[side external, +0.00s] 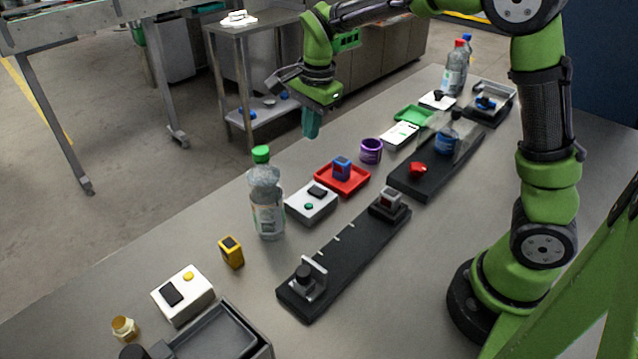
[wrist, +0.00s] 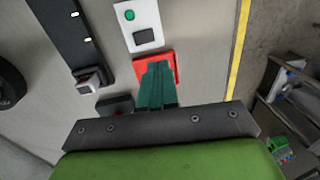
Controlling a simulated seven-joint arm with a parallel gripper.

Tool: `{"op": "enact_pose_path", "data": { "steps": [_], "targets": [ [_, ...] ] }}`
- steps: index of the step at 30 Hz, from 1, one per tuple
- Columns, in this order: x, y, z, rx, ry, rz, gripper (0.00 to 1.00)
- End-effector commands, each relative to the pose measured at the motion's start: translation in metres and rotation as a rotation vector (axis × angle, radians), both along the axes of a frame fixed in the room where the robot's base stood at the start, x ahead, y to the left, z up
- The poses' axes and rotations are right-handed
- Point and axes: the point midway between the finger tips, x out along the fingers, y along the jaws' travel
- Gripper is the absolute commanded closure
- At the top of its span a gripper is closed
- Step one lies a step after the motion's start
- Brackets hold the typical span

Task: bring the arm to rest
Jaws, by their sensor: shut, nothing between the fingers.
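My gripper (side external: 311,126) hangs above the far edge of the grey table (side external: 430,270) in the side external view, behind the purple cup. Its teal fingers are together with nothing between them. In the wrist view the shut fingers (wrist: 157,86) cover part of the red tray (wrist: 171,58). In the side external view that red tray (side external: 357,184) holds a blue block with a red face (side external: 342,167). The gripper is clear of the things on the table.
A clear bottle with a green cap (side external: 267,205) stands upright near the table edge. A white button box (side external: 311,206), a purple cup (side external: 371,151) and a long black rail (side external: 350,258) stand nearby. Bare table lies right of the rail.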

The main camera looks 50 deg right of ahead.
Motion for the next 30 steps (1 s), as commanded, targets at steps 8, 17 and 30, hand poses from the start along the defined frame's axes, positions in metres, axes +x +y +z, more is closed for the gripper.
{"op": "enact_pose_path", "data": {
  "steps": [8,17,30],
  "targets": [
    [0.001,0.000,0.008,0.000,0.000,0.000,1.00],
    [0.002,0.000,0.008,-0.009,-0.007,0.056,1.00],
    [-0.077,0.019,0.024,-0.014,-0.166,0.744,1.00]
  ]
}}
